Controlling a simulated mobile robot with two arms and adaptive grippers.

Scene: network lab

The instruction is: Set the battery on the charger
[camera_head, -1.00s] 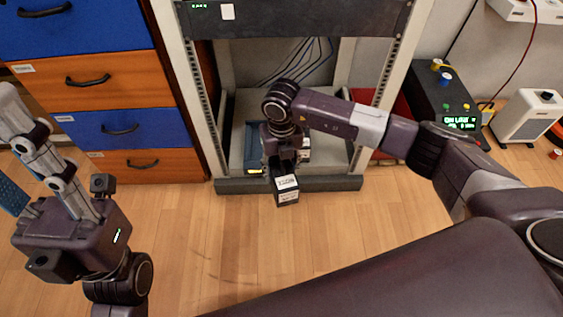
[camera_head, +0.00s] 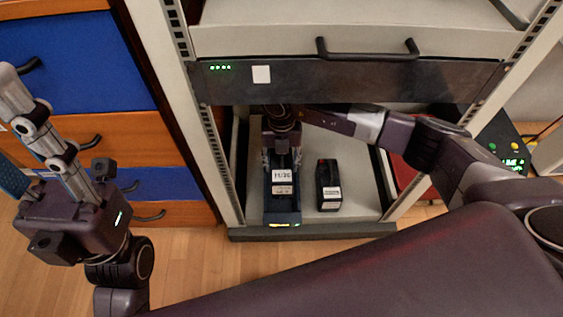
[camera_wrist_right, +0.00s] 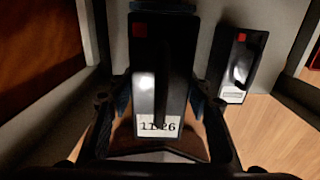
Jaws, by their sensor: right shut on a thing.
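A black battery (camera_head: 283,177) with a white label is held by my right gripper (camera_head: 283,158) inside the rack's lower bay. In the right wrist view, the battery (camera_wrist_right: 160,70) shows a red square and a label, with a finger of the gripper (camera_wrist_right: 160,97) on each side. The dark blue charger (camera_head: 282,219), with a lit strip at its front, lies directly under the battery. I cannot tell whether the battery touches or is seated in it; the contact is hidden. My left gripper (camera_head: 22,135) is at the left edge, its fingertips partly out of view.
A second black battery (camera_head: 328,186) stands on the bay floor (camera_head: 357,200) just right of the charger; it also shows in the right wrist view (camera_wrist_right: 237,65). A dark rack unit (camera_head: 340,82) hangs over the bay. Rack posts flank both sides.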

